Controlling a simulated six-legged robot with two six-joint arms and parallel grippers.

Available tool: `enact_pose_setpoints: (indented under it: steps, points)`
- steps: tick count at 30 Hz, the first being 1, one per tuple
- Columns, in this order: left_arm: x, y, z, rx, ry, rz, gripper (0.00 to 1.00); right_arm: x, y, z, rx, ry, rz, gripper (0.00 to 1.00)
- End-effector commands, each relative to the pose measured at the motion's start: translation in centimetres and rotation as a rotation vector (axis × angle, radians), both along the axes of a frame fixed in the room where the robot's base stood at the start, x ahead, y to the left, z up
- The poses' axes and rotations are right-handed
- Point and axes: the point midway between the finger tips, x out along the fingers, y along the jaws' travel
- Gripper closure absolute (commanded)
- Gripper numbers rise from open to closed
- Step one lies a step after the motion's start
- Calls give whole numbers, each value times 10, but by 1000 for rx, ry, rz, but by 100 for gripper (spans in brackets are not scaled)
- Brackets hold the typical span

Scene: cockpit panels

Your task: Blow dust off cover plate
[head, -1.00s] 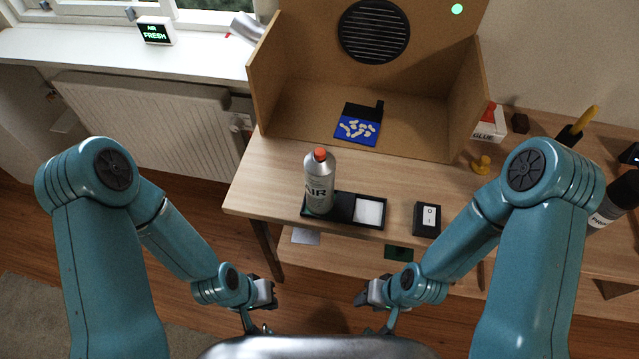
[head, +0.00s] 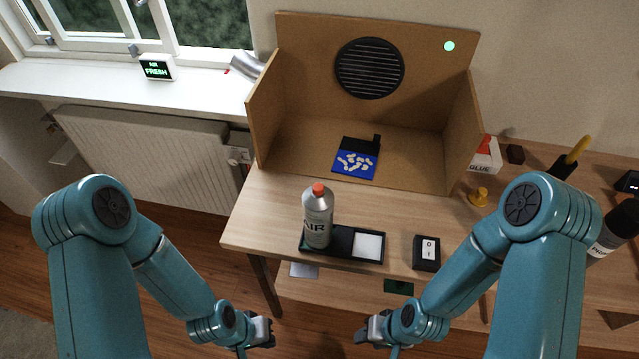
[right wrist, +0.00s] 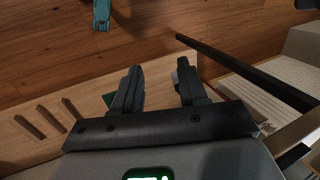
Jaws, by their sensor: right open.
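The cover plate (head: 347,170) is a blue panel with pale dusty blotches. It lies with a black part behind it on the floor of an open wooden booth. A grey air can (head: 317,222) with an orange-red top stands upright in the left part of a black tray (head: 342,254) on the table. My left gripper (head: 268,332) is low in the head view, in front of the table and away from the can; its jaws are too small to judge. My right gripper (head: 362,330) is also low there, apart from everything. In the right wrist view (right wrist: 158,68) its fingers are spread and empty.
The booth (head: 262,120) has side walls and a round black vent (head: 369,68) at its back. A white pad (head: 369,246) fills the tray's right part. A black switch box (head: 426,253) stands right of the tray.

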Motion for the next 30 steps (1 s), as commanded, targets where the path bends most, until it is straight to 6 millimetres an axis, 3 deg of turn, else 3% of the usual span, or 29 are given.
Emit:
enact_pose_setpoints:
  steps: [5,9,30]
  points:
    - [0,0,0,0,0,0,100,0,0,0,0,0,0,57]
    - [0,0,0,0,0,0,100,0,0,0,0,0,0,100]
    - [0,0,0,0,0,0,100,0,0,0,0,0,0,100]
